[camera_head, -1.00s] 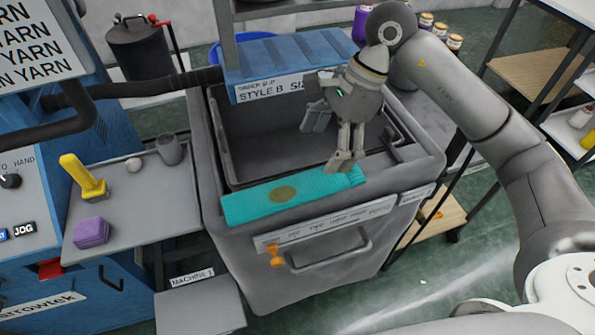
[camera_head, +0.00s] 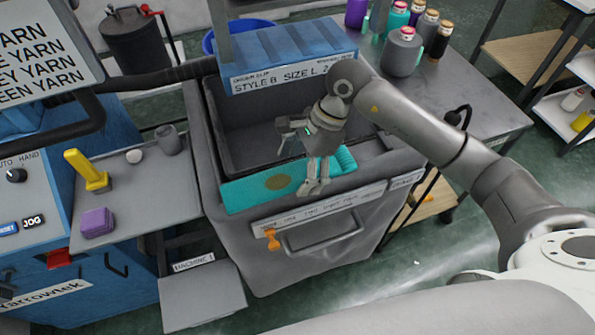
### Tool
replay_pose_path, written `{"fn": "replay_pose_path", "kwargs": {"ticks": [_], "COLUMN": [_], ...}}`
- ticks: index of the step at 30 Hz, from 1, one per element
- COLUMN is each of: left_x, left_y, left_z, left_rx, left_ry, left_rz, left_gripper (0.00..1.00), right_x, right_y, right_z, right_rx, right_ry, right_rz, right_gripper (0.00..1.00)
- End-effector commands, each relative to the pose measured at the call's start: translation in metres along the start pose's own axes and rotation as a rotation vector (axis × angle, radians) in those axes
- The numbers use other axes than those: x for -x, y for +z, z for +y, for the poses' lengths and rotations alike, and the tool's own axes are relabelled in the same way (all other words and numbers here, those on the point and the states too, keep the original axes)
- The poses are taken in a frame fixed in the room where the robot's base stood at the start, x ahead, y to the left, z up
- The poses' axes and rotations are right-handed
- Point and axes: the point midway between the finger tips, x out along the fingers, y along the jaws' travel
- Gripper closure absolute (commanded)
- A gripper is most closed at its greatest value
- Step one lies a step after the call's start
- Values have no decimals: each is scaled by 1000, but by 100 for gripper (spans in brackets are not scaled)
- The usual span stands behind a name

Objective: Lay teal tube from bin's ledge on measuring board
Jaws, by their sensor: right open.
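The teal tube (camera_head: 248,192) lies flat along the front ledge of the grey bin (camera_head: 262,244), with a tan oval patch on it and a ribbed right end. My right gripper (camera_head: 299,169) is open at the right part of the tube. One finger is on the bin's inner side and the other crosses in front of the tube, hiding part of it. I cannot tell whether the fingers touch it. My left gripper is not in view.
A blue sign box (camera_head: 290,58) overhangs the bin's back. A grey side shelf (camera_head: 150,205) at left holds a yellow-handled tool (camera_head: 88,172), a purple block (camera_head: 97,222) and a small cup (camera_head: 167,139). Yarn cones (camera_head: 403,52) stand on a table behind right.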

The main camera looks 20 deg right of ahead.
Motion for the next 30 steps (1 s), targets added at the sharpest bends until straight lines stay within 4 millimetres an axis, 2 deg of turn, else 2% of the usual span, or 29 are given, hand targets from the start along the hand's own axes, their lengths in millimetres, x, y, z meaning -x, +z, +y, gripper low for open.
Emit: {"fn": "replay_pose_path", "kwargs": {"ticks": [2, 9, 12, 23, 30], "left_x": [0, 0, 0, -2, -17], "left_y": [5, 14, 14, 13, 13], "left_z": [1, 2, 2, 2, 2], "left_rx": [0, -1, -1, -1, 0], "left_ry": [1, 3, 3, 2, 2], "left_rz": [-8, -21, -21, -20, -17], "left_gripper": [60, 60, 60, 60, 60], "right_x": [0, 0, 0, 3, 21], "right_y": [0, 0, 0, 0, 8], "right_z": [0, 0, 0, 0, -2], "right_rx": [0, -1, -1, 0, 2], "right_ry": [0, 0, 0, -1, -6], "right_rz": [0, 0, 0, 1, 1], "right_gripper": [14, 45, 54, 54, 54]}}
